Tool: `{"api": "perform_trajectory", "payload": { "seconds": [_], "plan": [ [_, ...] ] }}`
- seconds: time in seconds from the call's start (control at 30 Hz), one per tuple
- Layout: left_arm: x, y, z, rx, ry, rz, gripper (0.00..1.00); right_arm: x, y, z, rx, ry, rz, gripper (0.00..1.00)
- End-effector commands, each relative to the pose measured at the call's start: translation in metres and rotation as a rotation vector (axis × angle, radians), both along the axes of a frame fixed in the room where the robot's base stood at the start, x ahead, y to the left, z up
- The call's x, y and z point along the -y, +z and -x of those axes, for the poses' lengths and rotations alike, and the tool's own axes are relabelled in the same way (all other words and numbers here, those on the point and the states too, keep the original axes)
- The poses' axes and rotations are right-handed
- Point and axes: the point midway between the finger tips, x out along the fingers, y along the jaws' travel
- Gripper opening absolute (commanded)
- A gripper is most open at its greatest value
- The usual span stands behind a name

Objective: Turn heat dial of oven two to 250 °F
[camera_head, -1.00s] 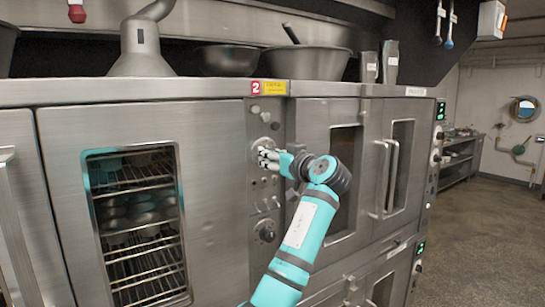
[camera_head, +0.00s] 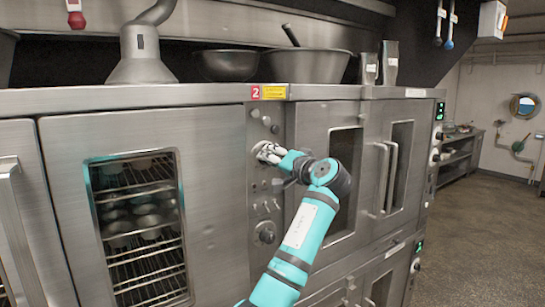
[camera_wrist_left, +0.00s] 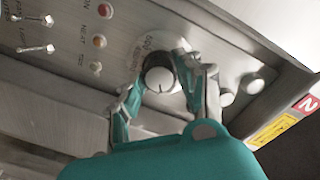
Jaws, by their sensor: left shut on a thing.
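Oven two (camera_head: 215,130) has a red "2" label (camera_head: 256,92) at the top of its control panel. The heat dial (camera_wrist_left: 160,79) shows in the left wrist view as a round knob with a pale face and a short dark mark. My left gripper (camera_head: 268,152) is at the upper part of the panel in the head view, mostly hiding the dial there. In the left wrist view my left gripper (camera_wrist_left: 162,75) has one finger on each side of the dial and is shut on it. My right gripper is not in view.
A lower knob (camera_head: 265,232) and small switches (camera_head: 265,206) sit below on the panel. Red and amber lights (camera_wrist_left: 102,26) show beside the dial. Oven doors with handles (camera_head: 390,175) flank the panel. Metal bowls (camera_head: 308,64) stand on top.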

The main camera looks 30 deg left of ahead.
Motion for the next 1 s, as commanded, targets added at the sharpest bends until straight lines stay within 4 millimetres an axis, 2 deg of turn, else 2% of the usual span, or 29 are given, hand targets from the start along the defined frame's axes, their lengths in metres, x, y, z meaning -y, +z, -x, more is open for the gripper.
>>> {"api": "perform_trajectory", "payload": {
  "seconds": [0.4,0.93,0.97,1.0],
  "plan": [
    [0.0008,0.0016,-0.0007,-0.164,-0.003,-0.071,0.03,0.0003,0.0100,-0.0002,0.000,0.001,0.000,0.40],
    [0.0009,0.0013,-0.0007,-0.183,-0.003,-0.080,0.03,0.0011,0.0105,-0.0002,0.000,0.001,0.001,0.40],
    [0.0009,0.0013,-0.0007,-0.183,-0.003,-0.080,0.38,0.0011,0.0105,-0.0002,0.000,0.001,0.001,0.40],
    [0.0009,0.0013,-0.0007,-0.183,-0.003,-0.080,0.43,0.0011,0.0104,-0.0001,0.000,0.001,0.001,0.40]
  ]
}}
